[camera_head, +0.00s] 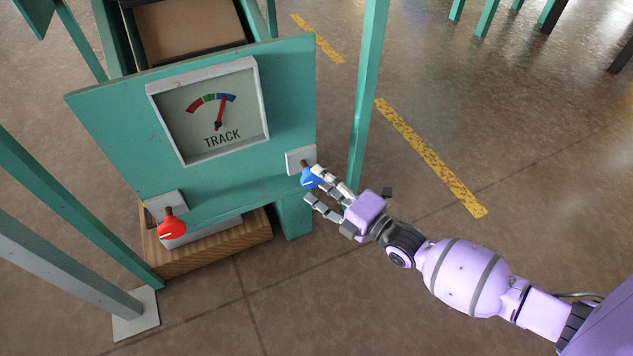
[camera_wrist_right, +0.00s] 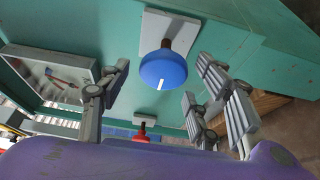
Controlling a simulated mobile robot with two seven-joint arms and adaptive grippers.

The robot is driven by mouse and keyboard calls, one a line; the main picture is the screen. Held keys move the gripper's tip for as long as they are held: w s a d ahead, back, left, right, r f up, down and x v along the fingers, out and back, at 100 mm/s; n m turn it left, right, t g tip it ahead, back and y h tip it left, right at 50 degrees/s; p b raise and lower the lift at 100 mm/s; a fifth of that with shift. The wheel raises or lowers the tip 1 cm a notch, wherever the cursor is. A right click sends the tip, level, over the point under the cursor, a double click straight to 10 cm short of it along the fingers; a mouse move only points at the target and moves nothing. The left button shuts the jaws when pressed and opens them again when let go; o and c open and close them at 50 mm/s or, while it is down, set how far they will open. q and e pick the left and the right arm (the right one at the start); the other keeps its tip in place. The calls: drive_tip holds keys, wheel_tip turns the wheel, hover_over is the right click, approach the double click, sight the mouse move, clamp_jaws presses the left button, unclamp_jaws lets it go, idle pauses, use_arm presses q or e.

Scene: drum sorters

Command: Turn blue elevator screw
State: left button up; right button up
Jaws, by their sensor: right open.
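The blue screw knob (camera_head: 309,179) sits on a light square plate at the right side of the green panel (camera_head: 110,115). It has a white mark on its face. My right gripper (camera_head: 328,192) is open, with its fingers close to the blue knob. In the right wrist view the blue knob (camera_wrist_right: 163,69) lies between the spread fingers (camera_wrist_right: 165,95), beyond their tips or level with them; I cannot tell whether they touch it. My left gripper is not in view.
A red knob (camera_head: 172,224) is at the panel's lower left. The TRACK gauge (camera_head: 213,115) has its red needle pointing up, slightly right, near the green-blue part. A green post (camera_head: 367,100) stands right of the panel. Open floor (camera_head: 440,120) with yellow dashes lies to the right.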

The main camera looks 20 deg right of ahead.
drive_tip(key=shift+x, duration=0.75)
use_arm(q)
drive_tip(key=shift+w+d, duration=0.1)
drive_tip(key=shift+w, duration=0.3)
use_arm(e)
drive_tip(key=c, duration=1.1)
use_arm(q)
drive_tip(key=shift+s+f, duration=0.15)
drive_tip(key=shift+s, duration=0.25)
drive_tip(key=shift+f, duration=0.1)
